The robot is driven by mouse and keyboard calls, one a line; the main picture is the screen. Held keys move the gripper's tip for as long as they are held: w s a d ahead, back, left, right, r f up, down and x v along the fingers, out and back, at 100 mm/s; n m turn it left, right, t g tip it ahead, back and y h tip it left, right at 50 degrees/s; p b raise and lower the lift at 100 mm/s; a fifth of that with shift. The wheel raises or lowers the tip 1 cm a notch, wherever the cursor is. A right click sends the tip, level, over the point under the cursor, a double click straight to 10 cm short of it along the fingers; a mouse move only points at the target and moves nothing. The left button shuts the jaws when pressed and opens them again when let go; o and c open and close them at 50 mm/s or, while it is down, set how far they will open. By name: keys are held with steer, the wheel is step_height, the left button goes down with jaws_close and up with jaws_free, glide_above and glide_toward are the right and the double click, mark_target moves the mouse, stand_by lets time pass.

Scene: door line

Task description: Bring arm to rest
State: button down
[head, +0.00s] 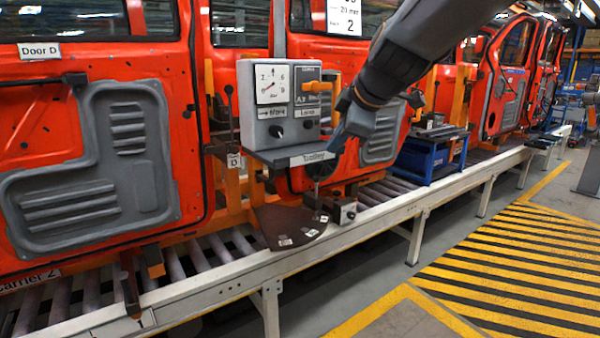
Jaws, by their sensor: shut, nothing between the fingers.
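My gripper (338,142) is at the end of my dark arm (400,65), which reaches in from the top right. Its blue-grey fingers point down and left, and they are shut with nothing held. It is just right of a grey control box (243,110) with a round gauge (273,84), two black knobs and an orange handle part (322,87). The fingertips appear close to the labelled shelf (300,157) under the box; I cannot tell whether they touch. My arm hides part of the red door behind.
Red doors, one labelled Door D (185,100), stand on a roller conveyor with a pale rail (225,284). Below the box are a dark fan-shaped plate (290,227) and a small metal block (345,212). A blue stand (428,158) is to the right. The striped floor (500,255) is clear.

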steer(key=s+d+f+m+g+h, duration=0.1)
steer(key=s+d+f+m+g, duration=0.2)
steer(key=s+d+f+m, duration=0.2)
steer(key=s+d+f+m+g+h, duration=0.2)
steer(key=s+d+f+m+g, duration=0.2)
steer(key=s+f+m, duration=0.7)
steer(key=s+d+f, duration=0.1)
steer(key=s+f, duration=0.2)
steer(key=f, duration=0.3)
steer(key=s+d+f, duration=0.1)
steer(key=s+f, duration=0.2)
steer(key=f, duration=0.4)
steer(key=shift+s+d+m+h, duration=0.15)
steer(key=shift+s+m+h, duration=0.15)
steer(key=shift+s, duration=0.1)
